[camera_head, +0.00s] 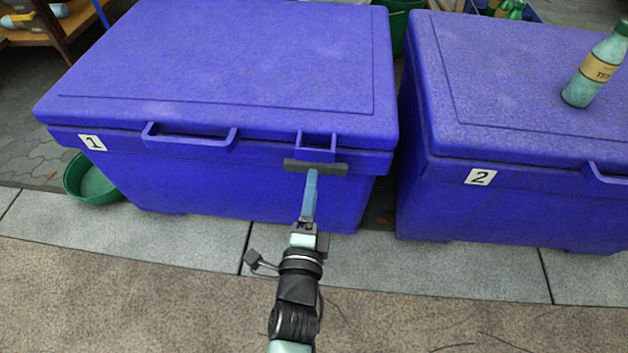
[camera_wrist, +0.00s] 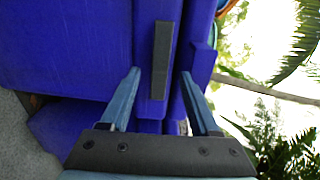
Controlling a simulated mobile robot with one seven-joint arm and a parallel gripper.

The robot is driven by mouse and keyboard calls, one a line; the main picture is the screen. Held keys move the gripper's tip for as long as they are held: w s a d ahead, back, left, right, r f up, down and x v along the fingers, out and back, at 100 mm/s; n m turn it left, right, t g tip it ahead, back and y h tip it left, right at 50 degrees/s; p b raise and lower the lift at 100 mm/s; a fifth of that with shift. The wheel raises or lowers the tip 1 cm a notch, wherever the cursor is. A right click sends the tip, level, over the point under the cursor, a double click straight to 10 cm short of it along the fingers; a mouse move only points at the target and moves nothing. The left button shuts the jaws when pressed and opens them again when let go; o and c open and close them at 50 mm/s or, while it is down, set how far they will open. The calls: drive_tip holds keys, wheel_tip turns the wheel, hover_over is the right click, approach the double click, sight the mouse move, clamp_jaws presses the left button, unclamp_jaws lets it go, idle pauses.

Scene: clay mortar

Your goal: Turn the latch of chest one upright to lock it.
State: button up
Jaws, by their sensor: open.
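Chest one (camera_head: 200,180) is the blue chest at left, lid shut, with a "1" label (camera_head: 92,142). Its latch (camera_head: 316,167) is a dark grey bar lying horizontal on the front, below the small right-hand lid loop. In the wrist view the latch (camera_wrist: 161,60) runs lengthwise between the finger lines. My gripper (camera_head: 312,172) is at the latch, its fingers seen almost edge-on. In the wrist view my gripper (camera_wrist: 159,73) is open, with one finger on each side of the bar and gaps visible. Whether the fingertips reach past the bar's face is unclear.
Chest two (camera_head: 500,205), also blue and shut, stands at right with a bottle (camera_head: 597,70) on its lid. A narrow gap separates the chests. A green basin (camera_head: 92,182) sits at chest one's left. The paving in front is clear.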

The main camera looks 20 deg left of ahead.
sight(316, 167)
drive_tip(key=shift+p+x, duration=0.3)
drive_tip(key=shift+x, duration=1.35)
drive_tip(key=shift+c, duration=0.3)
clamp_jaws()
